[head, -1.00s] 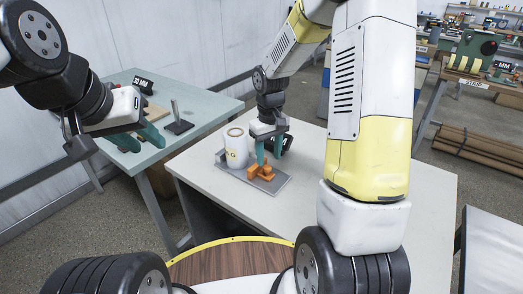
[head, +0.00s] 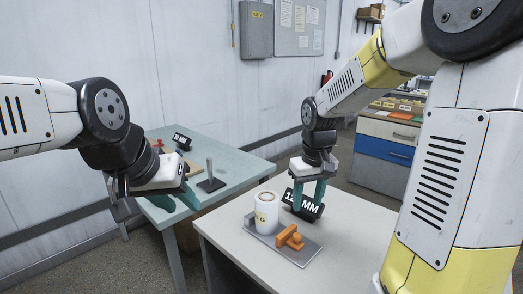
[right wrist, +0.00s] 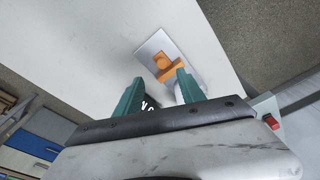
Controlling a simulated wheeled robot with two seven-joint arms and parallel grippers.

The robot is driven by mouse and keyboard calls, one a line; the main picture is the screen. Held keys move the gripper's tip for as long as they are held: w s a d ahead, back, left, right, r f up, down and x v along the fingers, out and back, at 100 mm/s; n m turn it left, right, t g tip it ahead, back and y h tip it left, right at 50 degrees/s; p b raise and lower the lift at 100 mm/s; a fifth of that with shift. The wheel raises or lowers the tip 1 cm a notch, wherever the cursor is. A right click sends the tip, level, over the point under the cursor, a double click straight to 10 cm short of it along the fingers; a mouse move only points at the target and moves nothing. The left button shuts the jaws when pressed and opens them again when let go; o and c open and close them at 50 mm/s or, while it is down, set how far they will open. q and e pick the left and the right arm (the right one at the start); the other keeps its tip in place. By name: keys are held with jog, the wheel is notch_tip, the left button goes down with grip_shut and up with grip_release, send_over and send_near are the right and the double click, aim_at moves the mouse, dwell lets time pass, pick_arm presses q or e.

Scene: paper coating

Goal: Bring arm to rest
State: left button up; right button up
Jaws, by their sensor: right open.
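My right gripper (head: 309,191) is open and empty above the white table, just behind the grey plate (head: 292,250). Its two teal fingers stand apart in the right wrist view (right wrist: 163,92), with the orange clamp-like piece (right wrist: 163,65) beyond them. That orange piece (head: 290,237) sits on the plate in the head view, next to a white cylinder (head: 267,212) that stands upright. My left gripper (head: 166,203) hangs at the left, near the teal table; its teal fingers are partly hidden, and I cannot tell how far apart they are.
The teal table (head: 232,178) at the left holds a dark stand with a post (head: 211,180) and a small black sign (head: 181,141). The white table's (head: 347,231) right part is clear.

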jog(key=s+r+m+t+y, duration=0.1)
jog(key=s+r+t, duration=0.1)
jog(key=s+r, duration=0.3)
jog(key=s+r+m+t, duration=0.1)
jog(key=s+r, duration=0.4)
jog(key=s, duration=0.5)
jog(key=shift+m+t+y, duration=0.4)
jog(key=shift+t, duration=0.4)
